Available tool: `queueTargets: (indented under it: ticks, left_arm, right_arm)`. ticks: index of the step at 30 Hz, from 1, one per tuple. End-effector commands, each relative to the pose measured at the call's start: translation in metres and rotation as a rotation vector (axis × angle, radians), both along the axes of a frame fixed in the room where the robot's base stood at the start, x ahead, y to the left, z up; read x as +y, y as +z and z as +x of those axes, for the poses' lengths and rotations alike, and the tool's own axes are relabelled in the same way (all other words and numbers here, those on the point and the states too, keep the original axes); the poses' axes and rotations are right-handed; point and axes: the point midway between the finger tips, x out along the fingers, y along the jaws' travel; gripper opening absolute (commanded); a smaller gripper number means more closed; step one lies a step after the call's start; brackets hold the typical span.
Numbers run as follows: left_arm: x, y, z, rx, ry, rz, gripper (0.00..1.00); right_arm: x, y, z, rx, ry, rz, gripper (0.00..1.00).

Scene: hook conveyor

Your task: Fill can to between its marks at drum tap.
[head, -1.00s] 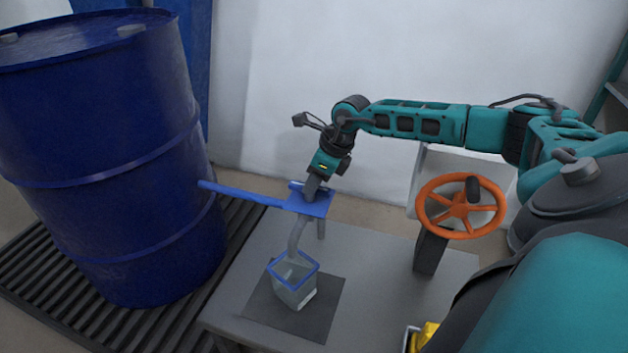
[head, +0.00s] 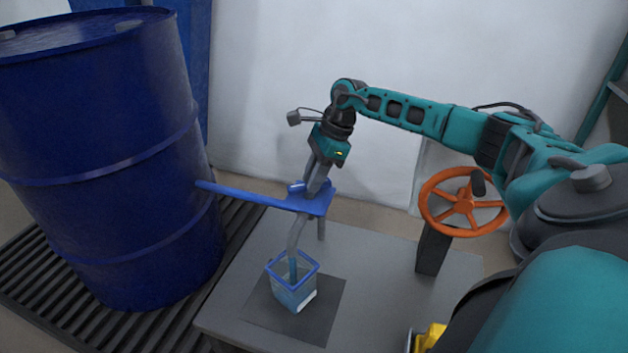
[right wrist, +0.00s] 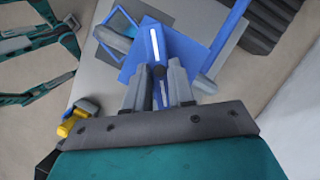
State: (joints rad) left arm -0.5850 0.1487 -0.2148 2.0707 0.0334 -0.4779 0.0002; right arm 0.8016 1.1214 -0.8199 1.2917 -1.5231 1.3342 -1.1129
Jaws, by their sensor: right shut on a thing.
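The can (head: 305,285) is a clear square vessel with a blue rim on a dark mat, under the curved grey spout (head: 295,238). A blue stream runs from the spout into it, and bluish liquid stands inside. I cannot make out its marks or exact level. In the right wrist view the blue rim of the can (right wrist: 122,22) shows partly. My right gripper (head: 312,188) is shut on the blue tap handle (right wrist: 155,45) above the blue tap plate (head: 317,206). The blue drum (head: 90,135) stands at left, joined to the plate by a blue bar.
The grey table (head: 370,270) carries the can's dark mat (head: 325,320). An orange handwheel (head: 463,203) on a dark post stands to the right. A yellow thing (head: 430,338) shows at the bottom edge. The drum stands on a slatted dark pallet (head: 60,290).

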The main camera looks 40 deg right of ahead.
Motion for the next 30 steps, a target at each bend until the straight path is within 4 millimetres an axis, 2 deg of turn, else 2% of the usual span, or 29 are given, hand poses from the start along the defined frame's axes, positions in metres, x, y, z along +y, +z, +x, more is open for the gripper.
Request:
queueTargets:
  ticks: [9, 26, 27, 30]
  left_arm:
    - [-0.0001, -0.0115, -0.0039, 0.010, 0.000, 0.000, 0.43]
    - [0.0009, -0.0133, -0.0047, 0.011, -0.004, 0.004, 0.43]
    - [0.0010, -0.0134, -0.0047, 0.011, -0.004, 0.004, 0.43]
    - [0.0010, -0.0133, -0.0046, 0.011, -0.003, 0.005, 0.43]
  right_arm:
    - [-0.0003, -0.0006, 0.0016, 0.000, 0.142, 0.000, 0.00]
    - [-0.0006, 0.0000, 0.0017, -0.001, 0.176, -0.001, 0.00]
    - [-0.0006, 0.0000, 0.0017, -0.001, 0.176, -0.001, 0.24]
    - [-0.0006, 0.0000, 0.0017, -0.001, 0.175, -0.001, 0.34]
